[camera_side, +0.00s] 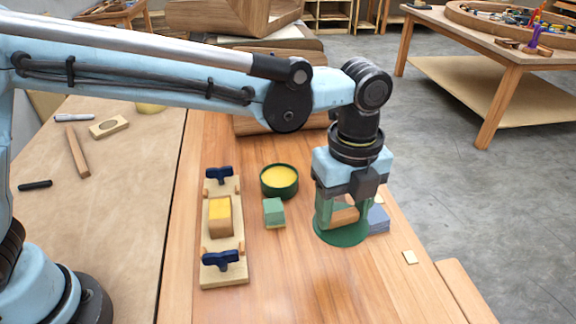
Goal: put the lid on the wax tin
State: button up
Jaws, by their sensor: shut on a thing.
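The wax tin (279,182) is a round, dark green tin, open at the top and showing yellow wax. It stands on the wooden bench left of my gripper. My gripper (342,224) points down over the bench and is shut on the green lid (341,236). The lid is a round disc at the fingertips, to the right of the tin and nearer the camera. Whether the lid touches the bench is hard to tell. My fingers hide part of it.
A green block (274,212) sits just in front of the tin. Left of it is a wooden fixture (222,274) with dark blue clamps and a yellow-topped block. A blue-grey block (379,219) is close behind my gripper. The front bench (300,285) is clear.

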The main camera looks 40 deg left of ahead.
jog(key=w+a+n, duration=0.1)
jog(key=w+a, duration=0.3)
jog(key=a, duration=0.3)
jog(key=w+a+f+n, duration=0.1)
jog(key=w+a, duration=0.2)
jog(key=a, duration=0.3)
jog(key=w+a+n, duration=0.2)
jog(key=w+a, duration=0.2)
jog(key=a, duration=0.3)
jog(key=shift+f, duration=2.4)
jog(key=shift+f, duration=0.75)
jog(key=o, duration=1.1)
jog(key=shift+o, duration=0.4)
jog(key=shift+o, duration=0.8)
